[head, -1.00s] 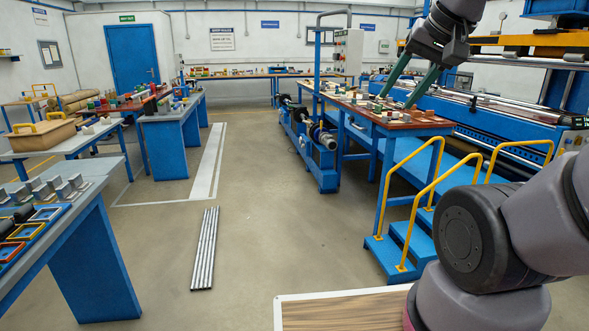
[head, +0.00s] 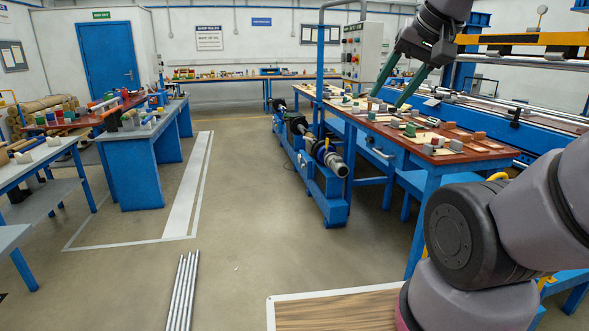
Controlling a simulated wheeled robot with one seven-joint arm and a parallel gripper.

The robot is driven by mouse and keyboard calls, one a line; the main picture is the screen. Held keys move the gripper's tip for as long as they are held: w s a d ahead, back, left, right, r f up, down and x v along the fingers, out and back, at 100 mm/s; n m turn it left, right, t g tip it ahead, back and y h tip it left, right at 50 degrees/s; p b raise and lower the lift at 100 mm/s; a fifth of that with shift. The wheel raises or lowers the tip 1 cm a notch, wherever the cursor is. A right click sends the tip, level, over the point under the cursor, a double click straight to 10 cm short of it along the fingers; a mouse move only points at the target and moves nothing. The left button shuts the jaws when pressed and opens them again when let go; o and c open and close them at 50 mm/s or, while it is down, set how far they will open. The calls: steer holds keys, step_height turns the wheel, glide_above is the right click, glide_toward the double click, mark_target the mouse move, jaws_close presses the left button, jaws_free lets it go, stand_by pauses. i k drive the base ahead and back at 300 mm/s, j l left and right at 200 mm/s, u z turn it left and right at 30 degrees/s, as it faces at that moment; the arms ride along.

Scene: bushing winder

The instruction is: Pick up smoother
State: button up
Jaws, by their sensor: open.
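My gripper (head: 390,88) is at the upper right in the head view, with its two long green fingers spread apart and nothing between them. In the picture it overlaps the far part of the red-brown topped workbench (head: 495,156); I cannot tell its height above it. Several small blocks and tools lie on that bench, among them a grey block (head: 457,144) and a green block (head: 410,130). I cannot tell which item, if any, is the smoother.
A blue winding machine (head: 325,160) stands left of the bench. Metal rods (head: 183,290) lie on the floor ahead. A wood-topped surface with a white edge (head: 335,310) is close in front. Blue workbenches (head: 140,180) stand at the left.

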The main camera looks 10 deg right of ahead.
mark_target(410, 131)
steer(key=i+z, duration=0.1)
steer(key=i, duration=0.55)
steer(key=i+j, duration=0.1)
steer(key=i, duration=0.5)
steer(key=i+j+z, duration=0.15)
steer(key=i, duration=0.5)
steer(key=i+j+z, duration=0.2)
steer(key=i+z, duration=0.25)
steer(key=i+j+z, duration=0.95)
